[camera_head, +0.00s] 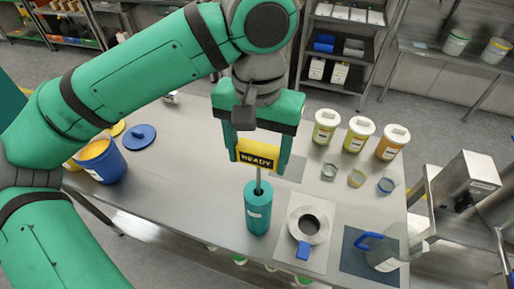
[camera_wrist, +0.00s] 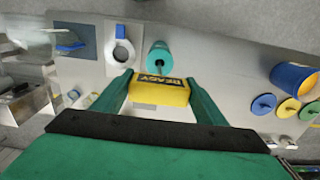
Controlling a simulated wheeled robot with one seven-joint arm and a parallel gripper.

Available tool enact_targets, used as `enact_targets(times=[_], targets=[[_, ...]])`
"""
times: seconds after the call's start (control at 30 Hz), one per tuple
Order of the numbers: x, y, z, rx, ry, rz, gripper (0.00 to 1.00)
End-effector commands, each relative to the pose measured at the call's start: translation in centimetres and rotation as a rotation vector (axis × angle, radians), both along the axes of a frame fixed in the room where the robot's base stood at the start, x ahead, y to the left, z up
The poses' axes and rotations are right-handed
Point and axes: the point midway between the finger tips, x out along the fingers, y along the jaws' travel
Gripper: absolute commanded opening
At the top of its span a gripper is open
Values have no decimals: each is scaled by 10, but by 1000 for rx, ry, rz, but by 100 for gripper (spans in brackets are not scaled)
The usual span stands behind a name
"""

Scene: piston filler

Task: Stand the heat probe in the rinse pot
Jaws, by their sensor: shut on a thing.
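My green gripper (camera_head: 258,160) is shut on the yellow handle of the heat probe (camera_head: 257,153), which carries a black "READY" label. The probe's thin metal rod points down from the handle, and its lower end is in or over the mouth of the teal rinse pot (camera_head: 258,212); I cannot tell how deep. The pot stands upright on the steel table. In the wrist view the yellow handle (camera_wrist: 161,89) sits between the fingers, with the teal pot (camera_wrist: 159,57) just beyond it.
Right of the pot are a ring-shaped holder with a blue tab (camera_head: 308,225) and a clear jug with a blue handle (camera_head: 385,251). Lidded tubs (camera_head: 358,134) and small cups (camera_head: 356,178) stand behind. A blue bucket (camera_head: 101,160) is at left. The table's middle left is clear.

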Motion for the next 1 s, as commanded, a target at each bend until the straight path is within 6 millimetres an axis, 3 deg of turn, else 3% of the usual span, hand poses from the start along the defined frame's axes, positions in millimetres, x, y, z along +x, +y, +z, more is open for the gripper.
enact_targets(times=[0.43,1.0], targets=[[0,0,-18,-1,-1,1,43],[0,0,-25,-1,0,1,43]])
